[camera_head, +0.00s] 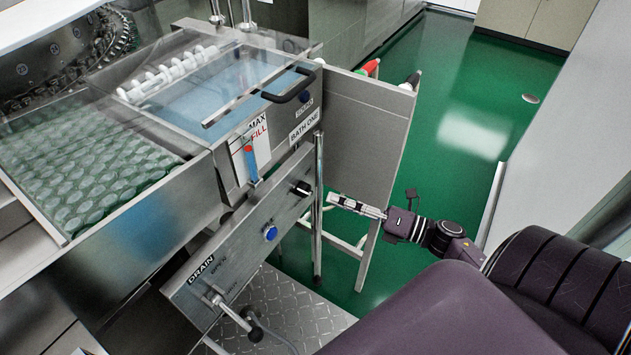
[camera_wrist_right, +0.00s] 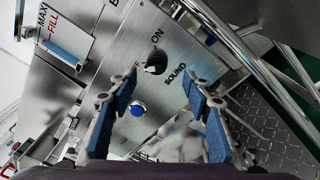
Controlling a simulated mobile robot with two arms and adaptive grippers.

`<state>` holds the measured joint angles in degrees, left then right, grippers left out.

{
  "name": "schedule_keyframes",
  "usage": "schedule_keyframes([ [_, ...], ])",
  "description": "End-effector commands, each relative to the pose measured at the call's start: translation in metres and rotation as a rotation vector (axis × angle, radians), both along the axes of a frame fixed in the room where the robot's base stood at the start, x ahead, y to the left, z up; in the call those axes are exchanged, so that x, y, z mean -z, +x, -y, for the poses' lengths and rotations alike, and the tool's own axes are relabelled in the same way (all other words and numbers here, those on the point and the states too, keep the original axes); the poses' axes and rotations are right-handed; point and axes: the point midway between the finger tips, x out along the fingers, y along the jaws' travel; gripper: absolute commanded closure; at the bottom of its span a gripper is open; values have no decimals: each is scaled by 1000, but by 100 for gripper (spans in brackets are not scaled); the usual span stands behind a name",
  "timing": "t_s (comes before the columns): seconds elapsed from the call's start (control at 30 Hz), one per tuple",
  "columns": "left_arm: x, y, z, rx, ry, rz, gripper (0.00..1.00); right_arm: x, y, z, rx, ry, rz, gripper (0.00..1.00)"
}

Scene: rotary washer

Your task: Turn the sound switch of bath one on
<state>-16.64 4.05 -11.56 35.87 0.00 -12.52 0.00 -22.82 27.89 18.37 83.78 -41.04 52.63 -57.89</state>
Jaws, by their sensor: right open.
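The sound switch (camera_wrist_right: 155,63) is a black rotary knob on the steel panel, with the labels ON and SOUND beside it in the right wrist view. In the head view the knob (camera_head: 302,188) sits on the lower front panel below the BATH ONE label. A blue button (camera_head: 270,233) is beside it. My right gripper (camera_head: 333,200) points left toward the knob, just right of it and apart from it. In the wrist view its two blue-padded fingers (camera_wrist_right: 160,84) are spread, with the knob ahead between them and nothing held. My left gripper is out of view.
A black handle (camera_head: 289,87) and the FILL gauge (camera_head: 250,155) are above the panel. A vertical steel post (camera_head: 318,215) stands close to the knob. A drain lever (camera_head: 230,312) sticks out lower left. Green floor (camera_head: 460,110) is open behind.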

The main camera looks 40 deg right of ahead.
Motion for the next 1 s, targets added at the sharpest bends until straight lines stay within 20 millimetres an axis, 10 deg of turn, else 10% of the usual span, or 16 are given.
schedule_keyframes([
  [0.5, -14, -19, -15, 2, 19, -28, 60, -1, 61, -34, 2, 3, 0, 55],
  [0.87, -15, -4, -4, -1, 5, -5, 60, 0, 65, -36, 4, 4, -2, 56],
  [1.0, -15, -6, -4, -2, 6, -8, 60, 0, 65, -36, 4, 4, -2, 71],
])
